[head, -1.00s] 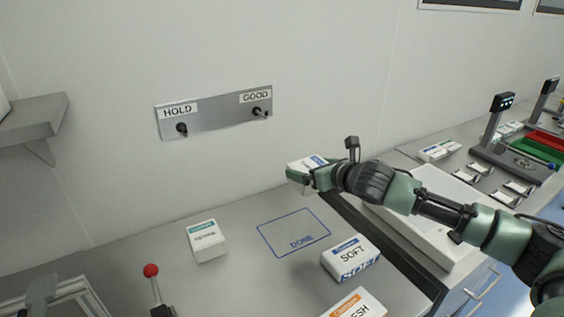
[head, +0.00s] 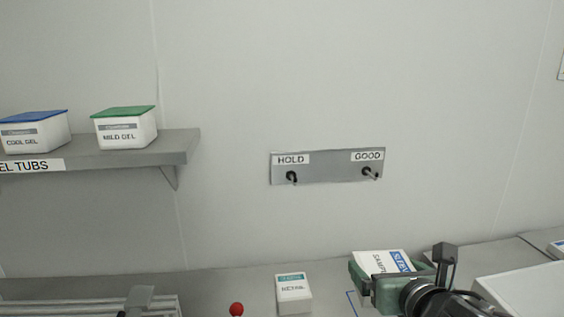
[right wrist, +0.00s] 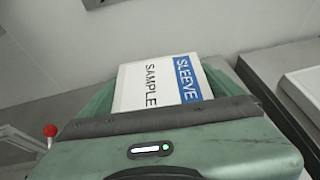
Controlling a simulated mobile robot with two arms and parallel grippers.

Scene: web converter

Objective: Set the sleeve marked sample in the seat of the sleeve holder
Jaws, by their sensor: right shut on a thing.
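The sleeve marked sample (head: 378,262) is white with a blue band and is held up in my right gripper (head: 388,282), at the lower right of the head view. The right gripper is shut on it. In the right wrist view the sleeve (right wrist: 150,85) shows its SLEEVE and SAMPLE print, with the gripper body in front of its lower part. No sleeve holder that I can identify shows; only part of a metal frame (head: 90,308) shows at the bottom left. My left gripper is not in view.
A white box marked RETAIL (head: 293,291) stands on the counter, left of the sleeve. A red-knobbed lever (head: 237,309) is beside it. A wall shelf (head: 180,147) bears tubs with blue (head: 35,132) and green lids (head: 125,126). A HOLD/GOOD peg plate (head: 328,167) is on the wall.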

